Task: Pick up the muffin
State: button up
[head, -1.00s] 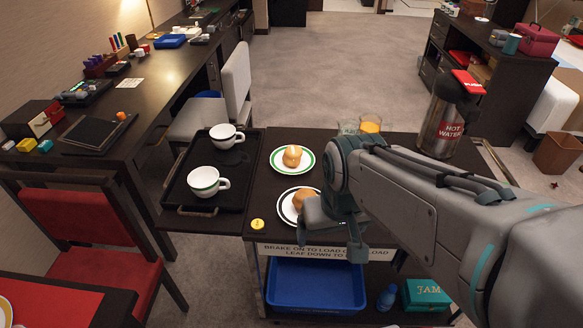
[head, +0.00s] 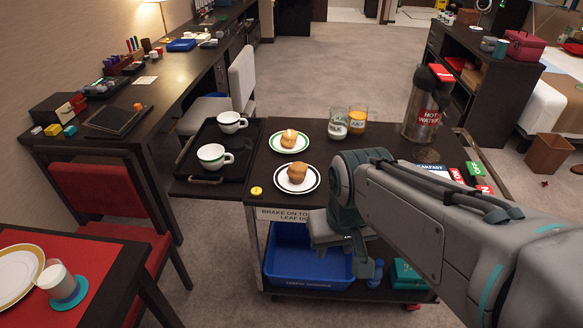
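The muffin (head: 297,173), brown with a domed top, sits upright on a white plate with a dark rim (head: 282,186) near the front of the dark trolley top. My gripper (head: 338,245) hangs in front of the trolley's front edge, nearer and to the right of the muffin, apart from it. Nothing shows held in it. My wrist hides part of the gripper, so its opening is unclear. A paler bun (head: 289,138) sits on a green-rimmed plate (head: 275,145) behind the muffin.
A black tray (head: 190,161) with two white cups (head: 214,157) is to the left. Two glasses (head: 338,123) and a hot-water flask (head: 426,108) stand behind to the right. A yellow round object (head: 256,191) lies near the front edge. A blue bin (head: 305,262) is below.

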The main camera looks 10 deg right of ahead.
aim_at(296, 172)
jog(key=k, duration=0.65)
jog(key=u, duration=0.65)
jog(key=i, duration=1.25)
jog(key=z, duration=0.85)
jog(key=i, duration=0.3)
jog(key=z, duration=0.3)
